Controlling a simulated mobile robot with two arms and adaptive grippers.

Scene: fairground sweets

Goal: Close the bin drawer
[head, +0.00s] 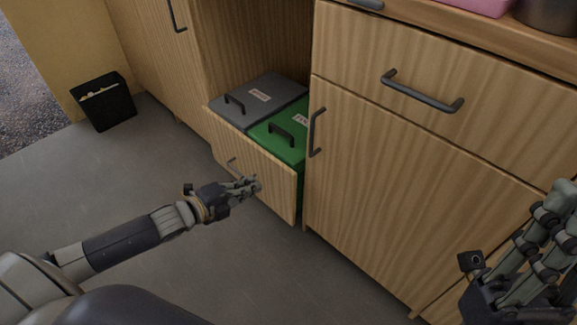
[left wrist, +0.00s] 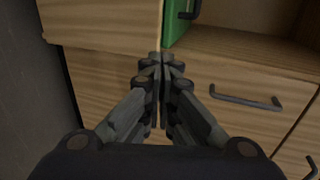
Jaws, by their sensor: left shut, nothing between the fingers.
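In the left wrist view, turned sideways, the shut fingertips (left wrist: 166,58) show by the edge of the drawer front (left wrist: 100,22), with green bin (left wrist: 176,22) beyond. My right gripper (head: 550,225) is at the lower right, partly cut off.
A cabinet door (head: 400,180) with a vertical handle (head: 316,132) stands right of the bin drawer. A closed upper drawer (head: 360,60) is above it. A black bin (head: 106,108) stands on the floor at the left. The floor before the drawer is clear apart from my arm.

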